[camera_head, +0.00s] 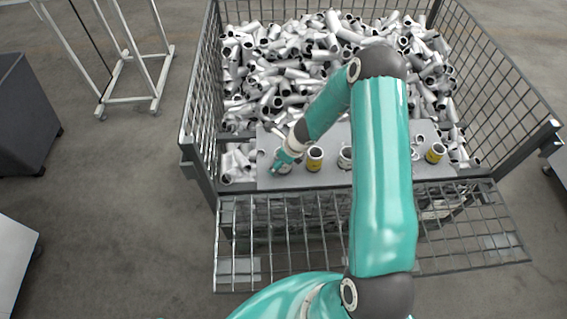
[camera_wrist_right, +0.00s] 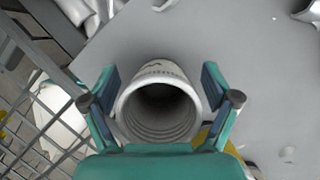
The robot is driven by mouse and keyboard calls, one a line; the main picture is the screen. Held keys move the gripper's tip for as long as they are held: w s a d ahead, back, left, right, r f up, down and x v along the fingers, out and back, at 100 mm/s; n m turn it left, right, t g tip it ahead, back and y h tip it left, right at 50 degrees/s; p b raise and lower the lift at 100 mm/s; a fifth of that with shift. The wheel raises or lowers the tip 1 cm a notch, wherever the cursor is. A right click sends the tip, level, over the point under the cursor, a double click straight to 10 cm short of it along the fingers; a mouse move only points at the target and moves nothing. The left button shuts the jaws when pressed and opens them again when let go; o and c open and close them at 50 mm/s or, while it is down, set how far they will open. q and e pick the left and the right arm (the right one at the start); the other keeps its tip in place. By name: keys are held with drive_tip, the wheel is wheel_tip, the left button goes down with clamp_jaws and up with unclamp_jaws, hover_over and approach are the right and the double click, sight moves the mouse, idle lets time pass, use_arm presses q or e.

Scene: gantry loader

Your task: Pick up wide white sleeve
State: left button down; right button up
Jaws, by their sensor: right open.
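A wide white sleeve (camera_wrist_right: 157,108) stands with its round open end facing the camera in the right wrist view. Its inside is ribbed and dark, and there is faint lettering near its rim. My right gripper (camera_wrist_right: 159,88) is open, with one finger on each side of the sleeve; I cannot tell whether they touch it. In the head view my right gripper (camera_head: 281,164) is at the left end of the grey board (camera_head: 268,142) and hides most of the sleeve there. My left gripper is not in view.
Other upright sleeves stand along the board, including a yellow-banded one (camera_head: 315,160) close by and another (camera_head: 435,154) at the right. A mesh crate (camera_head: 202,95) full of loose white pipe pieces surrounds them. Its front mesh flap (camera_head: 240,240) is folded down.

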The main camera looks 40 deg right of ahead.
drive_tip(key=shift+r, duration=0.1)
drive_tip(key=c, duration=1.6)
drive_tip(key=shift+r, duration=0.15)
